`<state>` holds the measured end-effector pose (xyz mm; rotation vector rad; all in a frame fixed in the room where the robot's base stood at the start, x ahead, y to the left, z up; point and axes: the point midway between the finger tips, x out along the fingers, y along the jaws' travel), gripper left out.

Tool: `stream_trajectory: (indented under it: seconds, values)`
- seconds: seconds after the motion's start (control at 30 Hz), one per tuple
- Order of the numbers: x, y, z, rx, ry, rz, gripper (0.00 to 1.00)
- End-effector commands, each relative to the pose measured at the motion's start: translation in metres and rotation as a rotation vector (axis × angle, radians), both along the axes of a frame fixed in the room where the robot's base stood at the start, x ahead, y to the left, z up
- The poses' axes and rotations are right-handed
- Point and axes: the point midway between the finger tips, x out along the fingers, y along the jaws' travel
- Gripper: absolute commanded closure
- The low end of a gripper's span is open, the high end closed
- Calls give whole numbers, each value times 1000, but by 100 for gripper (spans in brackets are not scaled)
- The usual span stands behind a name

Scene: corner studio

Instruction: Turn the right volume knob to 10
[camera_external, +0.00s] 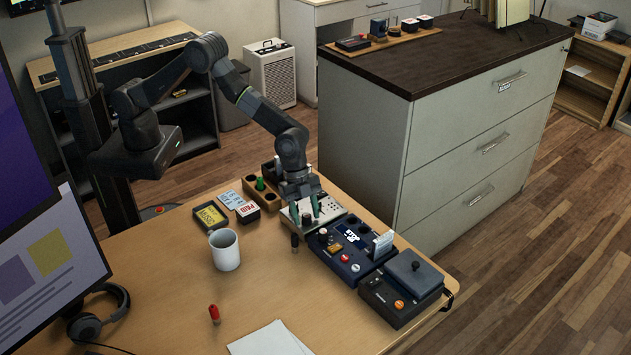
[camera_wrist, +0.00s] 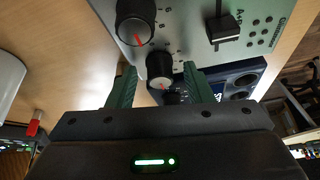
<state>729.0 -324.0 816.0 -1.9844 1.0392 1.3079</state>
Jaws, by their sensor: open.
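A pale mixer panel (camera_external: 331,209) lies on the desk below my gripper (camera_external: 306,213). In the wrist view the panel (camera_wrist: 190,15) carries a large black knob (camera_wrist: 135,22) with a red pointer and small scale marks. A second black knob (camera_wrist: 160,66) with a grey cap and red pointer stands just beyond the fingertips or between them; I cannot tell which. A third dark round part (camera_wrist: 173,97) shows lower between the green fingers. My gripper (camera_wrist: 160,83) is open. I cannot tell which knob is the right volume knob. The panel's far part is hidden by my arm in the external view.
A black slider (camera_wrist: 222,30) sits on the panel. A dark blue box (camera_external: 350,250) and a black box (camera_external: 402,290) stand to the panel's right. A white mug (camera_external: 225,250) and a red-capped item (camera_external: 214,314) stand left.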

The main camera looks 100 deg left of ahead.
Motion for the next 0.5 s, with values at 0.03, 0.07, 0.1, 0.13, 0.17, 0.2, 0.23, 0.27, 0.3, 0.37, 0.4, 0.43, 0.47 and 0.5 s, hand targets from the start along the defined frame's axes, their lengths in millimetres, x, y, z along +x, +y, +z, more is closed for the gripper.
stream_trajectory:
  seconds: [0.03, 0.07, 0.1, 0.13, 0.17, 0.2, 0.23, 0.27, 0.3, 0.37, 0.4, 0.43, 0.47, 0.5]
  values:
    - [0, 0, 0, 0, 0, 0, 54]
    - [0, 0, 0, 0, 0, 0, 54]
    - [0, 0, 0, 0, 0, 0, 58]
    - [0, 0, 0, 0, 0, 0, 64]
    - [0, 0, 0, 0, 0, 0, 69]
    - [0, 0, 0, 0, 0, 0, 77]
    - [0, 0, 0, 0, 0, 0, 83]
    - [0, 0, 0, 0, 0, 0, 89]
    - [0, 0, 0, 0, 0, 0, 97]
    - [0, 0, 0, 0, 0, 0, 98]
    - [0, 0, 0, 0, 0, 2, 98]
    - [0, 0, 0, 0, 0, 7, 98]
    - [0, 0, 0, 0, -1, 14, 98]
    - [0, 0, -1, 0, 0, 28, 98]
